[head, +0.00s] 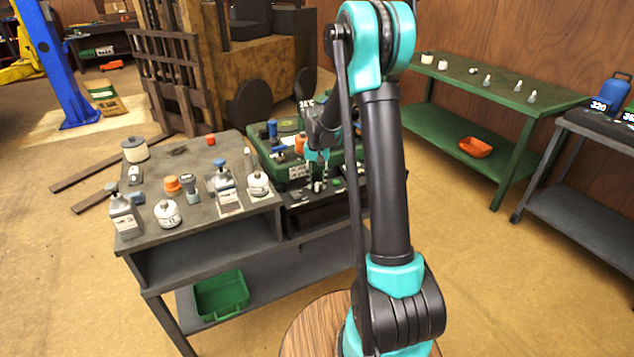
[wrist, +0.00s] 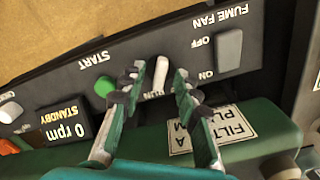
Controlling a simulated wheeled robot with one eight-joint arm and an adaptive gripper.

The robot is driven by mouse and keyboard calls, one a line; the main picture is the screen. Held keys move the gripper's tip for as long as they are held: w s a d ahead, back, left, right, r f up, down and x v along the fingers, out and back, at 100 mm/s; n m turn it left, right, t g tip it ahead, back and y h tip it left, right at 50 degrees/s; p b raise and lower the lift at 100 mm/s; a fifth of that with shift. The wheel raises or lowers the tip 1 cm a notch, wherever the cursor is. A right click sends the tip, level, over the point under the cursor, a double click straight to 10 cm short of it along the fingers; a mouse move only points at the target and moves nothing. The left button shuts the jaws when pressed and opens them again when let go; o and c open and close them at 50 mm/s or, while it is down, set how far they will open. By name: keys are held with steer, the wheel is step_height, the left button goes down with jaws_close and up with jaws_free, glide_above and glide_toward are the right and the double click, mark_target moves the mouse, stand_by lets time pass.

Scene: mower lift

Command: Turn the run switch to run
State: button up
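The run switch (wrist: 161,73) is a small pale lever on the dark control panel (wrist: 185,50) in the wrist view. A label partly hidden by a finger, which appears to read RUN, is beside its lower end. My gripper (wrist: 160,70) is open, with one fingertip on each side of the lever. Gaps show between the lever and both fingertips. A display (wrist: 68,125) reads 0 rpm STANDBY. In the head view my gripper (head: 318,162) is over the front of the green machine (head: 350,160), and the lever is too small to make out.
A green START button (wrist: 104,88) is close to the left finger, and a grey FUME FAN switch (wrist: 229,48) is to the right. A grey bench (head: 200,225) with several bottles and jars stands left of the machine. A green table (head: 520,100) is at the back right.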

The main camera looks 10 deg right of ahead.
mark_target(317, 184)
step_height(317, 184, up, 12)
stand_by(0.5)
